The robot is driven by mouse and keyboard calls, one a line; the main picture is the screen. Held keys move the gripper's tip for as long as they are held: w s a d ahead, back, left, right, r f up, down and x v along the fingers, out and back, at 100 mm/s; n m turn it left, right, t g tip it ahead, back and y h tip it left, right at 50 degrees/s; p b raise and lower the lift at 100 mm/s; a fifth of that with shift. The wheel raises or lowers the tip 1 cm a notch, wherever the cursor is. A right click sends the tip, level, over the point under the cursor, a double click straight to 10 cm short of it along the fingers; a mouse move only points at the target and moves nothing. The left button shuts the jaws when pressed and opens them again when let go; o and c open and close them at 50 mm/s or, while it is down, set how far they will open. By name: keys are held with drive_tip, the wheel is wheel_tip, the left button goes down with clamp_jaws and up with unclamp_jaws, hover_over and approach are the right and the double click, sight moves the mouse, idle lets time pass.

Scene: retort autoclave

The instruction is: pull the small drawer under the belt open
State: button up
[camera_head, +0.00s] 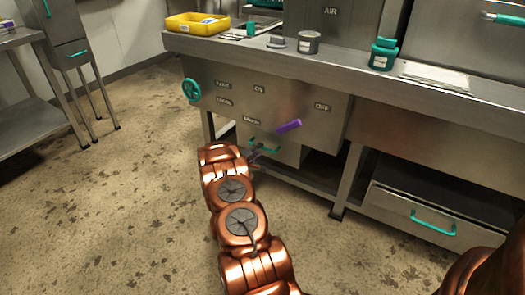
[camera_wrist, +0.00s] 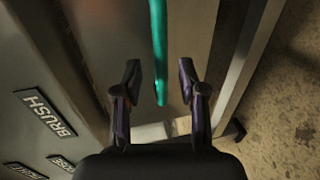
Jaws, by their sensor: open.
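The small grey drawer (camera_head: 287,153) sits under the labelled panel of the belt bench, with a teal bar handle (camera_head: 268,149). My gripper (camera_head: 255,155) is at this handle, partly hidden behind my copper arm. In the wrist view, my gripper (camera_wrist: 159,78) is open. The teal handle (camera_wrist: 158,45) runs lengthwise between the two dark fingers, with a gap on each side. Neither finger visibly touches it. The drawer front (camera_wrist: 194,35) shows behind the handle. The head view does not clearly show whether the drawer stands out at all.
A purple lever (camera_head: 288,126) sticks out just above the drawer. A green knob (camera_head: 191,90) is at the panel's left end. A wider drawer (camera_head: 400,212) with its own teal handle is at lower right. Bench legs (camera_head: 347,180) flank the space.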

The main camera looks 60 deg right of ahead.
drive_tip(key=shift+b+x, duration=0.45)
drive_tip(key=shift+x, duration=1.55)
clamp_jaws()
